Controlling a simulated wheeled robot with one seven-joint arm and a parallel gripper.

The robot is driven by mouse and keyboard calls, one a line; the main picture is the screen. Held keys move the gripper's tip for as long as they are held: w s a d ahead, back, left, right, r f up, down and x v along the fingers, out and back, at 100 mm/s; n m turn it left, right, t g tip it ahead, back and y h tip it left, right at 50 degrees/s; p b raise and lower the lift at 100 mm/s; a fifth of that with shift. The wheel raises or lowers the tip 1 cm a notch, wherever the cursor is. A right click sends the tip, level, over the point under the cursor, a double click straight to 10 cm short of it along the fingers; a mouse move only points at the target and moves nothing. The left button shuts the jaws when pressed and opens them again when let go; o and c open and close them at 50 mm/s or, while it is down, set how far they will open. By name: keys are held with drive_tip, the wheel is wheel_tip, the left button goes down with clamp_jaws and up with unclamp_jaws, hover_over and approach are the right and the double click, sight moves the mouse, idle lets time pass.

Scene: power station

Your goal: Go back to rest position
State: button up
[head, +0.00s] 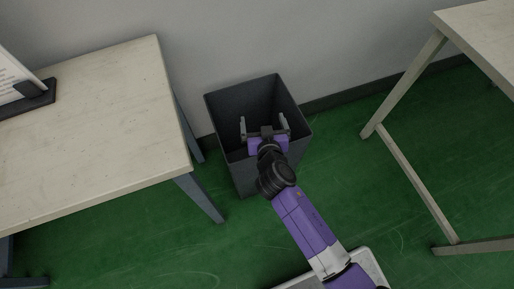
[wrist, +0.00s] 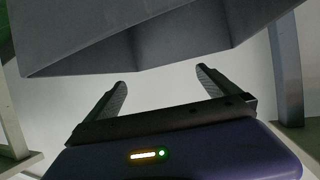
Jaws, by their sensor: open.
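My gripper (head: 264,125) is open, over the mouth of a dark grey bin (head: 240,103) in the head view. Its two fingers stand apart and nothing shows between them. My purple arm reaches up to it from the bottom of the picture. In the wrist view my gripper (wrist: 163,82) also shows open and empty, with the bin (wrist: 90,40) above the fingers in the picture. The bottom of the bin's inside is hidden in the head view by the gripper and the front wall.
A pale table (head: 95,125) stands left of the bin, with a dark holder (head: 32,97) carrying a white sheet. Another table (head: 485,35) stands at the right, its leg frame reaching the floor. A wall is behind the bin. Green floor (head: 350,190) is clear between bin and right table.

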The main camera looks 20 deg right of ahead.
drive_tip(key=shift+v, duration=1)
